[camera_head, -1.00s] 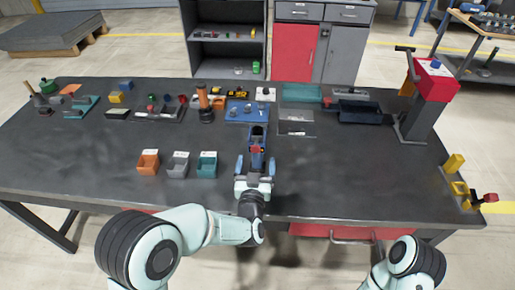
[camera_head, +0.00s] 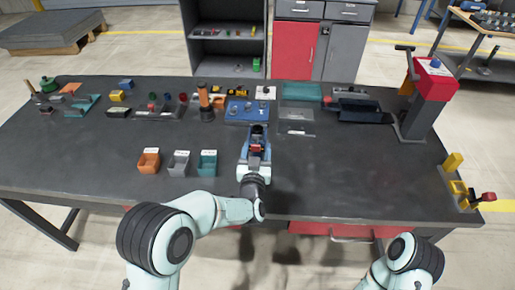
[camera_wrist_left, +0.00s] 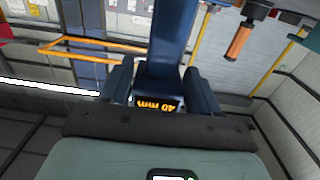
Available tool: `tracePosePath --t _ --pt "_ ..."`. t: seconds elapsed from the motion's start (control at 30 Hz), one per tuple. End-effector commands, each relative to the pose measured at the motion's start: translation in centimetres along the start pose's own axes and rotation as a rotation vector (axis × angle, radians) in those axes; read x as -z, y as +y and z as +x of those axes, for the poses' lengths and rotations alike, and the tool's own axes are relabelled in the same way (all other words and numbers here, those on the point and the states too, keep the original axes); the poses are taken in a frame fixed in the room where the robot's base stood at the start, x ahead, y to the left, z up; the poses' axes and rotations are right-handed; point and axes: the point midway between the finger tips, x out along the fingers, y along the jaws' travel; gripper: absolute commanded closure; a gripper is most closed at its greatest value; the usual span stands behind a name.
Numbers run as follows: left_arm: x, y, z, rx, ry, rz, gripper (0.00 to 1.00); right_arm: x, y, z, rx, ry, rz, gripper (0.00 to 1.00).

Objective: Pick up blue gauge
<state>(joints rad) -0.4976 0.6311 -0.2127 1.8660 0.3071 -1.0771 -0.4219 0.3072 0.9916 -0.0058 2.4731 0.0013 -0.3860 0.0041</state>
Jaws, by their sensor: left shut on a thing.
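The blue gauge (camera_head: 258,137), with a small red part on it, is between the fingers of my left gripper (camera_head: 256,152) over the front middle of the dark workbench. In the left wrist view the gauge (camera_wrist_left: 171,42) is a long blue bar with an orange "40 mm" marking near its base. The dark fingers of my left gripper (camera_wrist_left: 160,84) stand on both sides of it, shut on it. The palm hides its lower end. My right arm shows at the lower right of the head view, but its gripper is out of view.
Orange (camera_head: 148,161), grey (camera_head: 179,164) and teal (camera_head: 207,163) bins stand left of the gripper. A blue tray (camera_head: 246,111) and an orange upright piece (camera_head: 205,103) are behind it. A red-topped stand (camera_head: 434,82) is at right. The right middle of the workbench (camera_head: 350,165) is clear.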

Motion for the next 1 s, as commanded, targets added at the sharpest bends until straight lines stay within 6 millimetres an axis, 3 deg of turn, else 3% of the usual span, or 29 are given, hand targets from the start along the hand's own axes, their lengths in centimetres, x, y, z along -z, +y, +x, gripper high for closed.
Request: tracePosePath --t 0.17,0.37,0.47,0.8,1.0 --pt "0.5 0.0 0.0 0.000 0.005 -0.001 0.82 0.0 0.0 0.0 0.000 0.000 0.000 1.00" --pt "2.4 0.1 0.0 0.000 0.008 -0.002 0.82 0.0 -0.1 -0.2 0.000 0.000 0.000 1.00" --pt "4.4 0.0 0.0 0.001 0.010 -0.004 0.82 0.0 -0.1 -0.4 0.000 0.001 0.000 1.00" --pt "14.2 0.0 0.0 0.000 0.010 -0.005 0.82 0.0 -0.6 -1.7 0.002 0.005 -0.002 1.00" --pt "18.2 0.0 0.0 0.000 0.007 -0.004 0.82 0.1 -0.9 -2.5 0.003 0.008 -0.003 1.00"
